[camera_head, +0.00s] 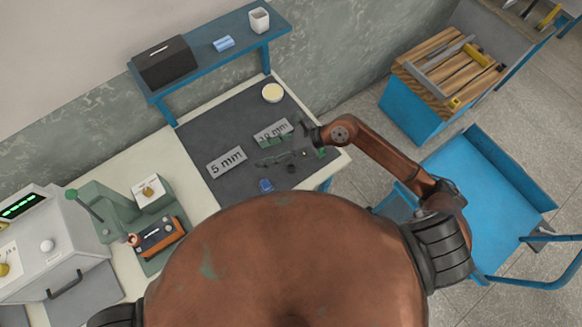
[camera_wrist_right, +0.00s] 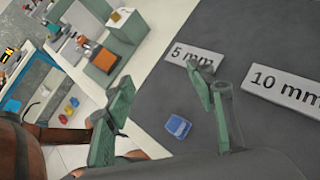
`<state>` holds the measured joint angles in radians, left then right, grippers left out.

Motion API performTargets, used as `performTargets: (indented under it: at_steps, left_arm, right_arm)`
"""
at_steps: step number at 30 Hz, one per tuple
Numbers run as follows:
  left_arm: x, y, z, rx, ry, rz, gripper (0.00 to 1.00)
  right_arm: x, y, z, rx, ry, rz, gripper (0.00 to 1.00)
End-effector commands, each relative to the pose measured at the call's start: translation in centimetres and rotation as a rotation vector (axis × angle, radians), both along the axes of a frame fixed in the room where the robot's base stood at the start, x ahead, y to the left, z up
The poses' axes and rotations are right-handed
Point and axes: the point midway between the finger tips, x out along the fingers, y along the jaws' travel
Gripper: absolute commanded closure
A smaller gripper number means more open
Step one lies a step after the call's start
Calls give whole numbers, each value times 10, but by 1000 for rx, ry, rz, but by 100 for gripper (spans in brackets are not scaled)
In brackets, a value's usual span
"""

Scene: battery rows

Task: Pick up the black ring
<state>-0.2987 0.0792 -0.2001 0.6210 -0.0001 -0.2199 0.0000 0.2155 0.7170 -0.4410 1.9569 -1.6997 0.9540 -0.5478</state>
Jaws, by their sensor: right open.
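I cannot make out a black ring in either view; my right gripper and arm cover part of the dark mat (camera_head: 205,135). My right gripper (camera_head: 285,152) is over the right part of this mat, near the plate marked 10 mm (camera_head: 272,132). In the right wrist view its green fingers (camera_wrist_right: 160,85) are spread wide with nothing between them. The 10 mm plate (camera_wrist_right: 292,86) and the plate marked 5 mm (camera_wrist_right: 194,59) lie on the mat there. My left gripper is not in view.
A small blue object (camera_head: 265,185) lies on the mat near its front edge. A round cream dish (camera_head: 272,92) stands at the back. A blue shelf (camera_head: 205,60) runs behind the table. A green fixture (camera_head: 110,205) stands at the left.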

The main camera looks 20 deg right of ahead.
Motion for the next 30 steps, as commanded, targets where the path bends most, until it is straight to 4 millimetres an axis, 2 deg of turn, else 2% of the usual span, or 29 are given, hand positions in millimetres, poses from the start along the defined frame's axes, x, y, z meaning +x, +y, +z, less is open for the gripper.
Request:
performTargets:
  at_steps: [1, 3, 6, 10, 14, 30]
  left_arm:
    - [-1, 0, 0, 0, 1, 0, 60]
    - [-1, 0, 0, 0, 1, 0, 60]
    - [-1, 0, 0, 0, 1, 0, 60]
    - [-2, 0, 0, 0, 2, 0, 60]
    - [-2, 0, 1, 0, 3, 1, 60]
    - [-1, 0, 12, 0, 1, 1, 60]
  right_arm:
    - [0, -19, -25, -142, -19, 57, 49]
    - [-2, -48, -55, -320, -31, 126, 49]
    - [-1, -86, -82, -508, -32, 187, 49]
    - [0, -116, -97, -637, -23, 224, 49]
    - [1, -119, -110, -666, -18, 233, 49]
    - [4, -92, -167, -661, -18, 230, 49]
